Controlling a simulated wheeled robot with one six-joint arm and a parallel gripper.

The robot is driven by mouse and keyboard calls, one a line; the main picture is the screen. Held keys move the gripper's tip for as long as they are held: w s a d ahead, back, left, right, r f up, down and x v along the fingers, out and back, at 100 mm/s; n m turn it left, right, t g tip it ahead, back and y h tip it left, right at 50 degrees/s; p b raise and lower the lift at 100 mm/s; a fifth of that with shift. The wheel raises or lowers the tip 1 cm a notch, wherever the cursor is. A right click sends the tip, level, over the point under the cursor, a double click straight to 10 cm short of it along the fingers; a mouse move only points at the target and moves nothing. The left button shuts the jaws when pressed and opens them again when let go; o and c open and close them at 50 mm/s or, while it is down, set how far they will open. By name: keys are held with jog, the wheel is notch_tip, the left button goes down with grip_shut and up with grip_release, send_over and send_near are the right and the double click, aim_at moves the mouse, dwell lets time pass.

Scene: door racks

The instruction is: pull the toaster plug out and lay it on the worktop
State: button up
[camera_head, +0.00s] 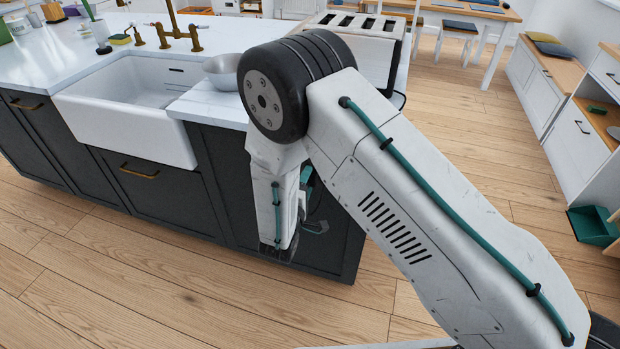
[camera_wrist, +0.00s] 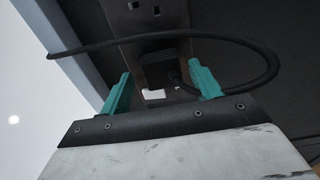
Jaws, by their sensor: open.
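The black toaster plug (camera_wrist: 158,68) sits in a brownish socket plate (camera_wrist: 152,20) in the wrist view. Its black cable (camera_wrist: 265,60) leaves it and loops out to both sides. My gripper (camera_wrist: 162,86) is open, with one teal finger to each side of the plug and a gap around it; I cannot tell how deep the fingers reach. In the head view the metallic toaster (camera_head: 362,45) stands at the right end of the white worktop (camera_head: 110,52). My arm hides part of the toaster, and the plug and socket are not clearly visible there.
The worktop holds a white sink (camera_head: 125,115), a brass tap (camera_head: 180,35) and a metal bowl (camera_head: 222,70) near the toaster. Dark cabinets (camera_head: 160,190) stand below, close to my gripper. The wooden floor (camera_head: 130,290) in front is clear.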

jog(key=shift+w+d, duration=0.2)
jog(key=shift+w, duration=0.35)
jog(key=shift+f, duration=0.15)
dwell(0.8)
jog(key=c, duration=1.3)
jog(key=shift+v, duration=3)
jog(key=shift+s, duration=0.1)
jog(key=shift+v, duration=1.45)
jog(key=shift+r, duration=10.5)
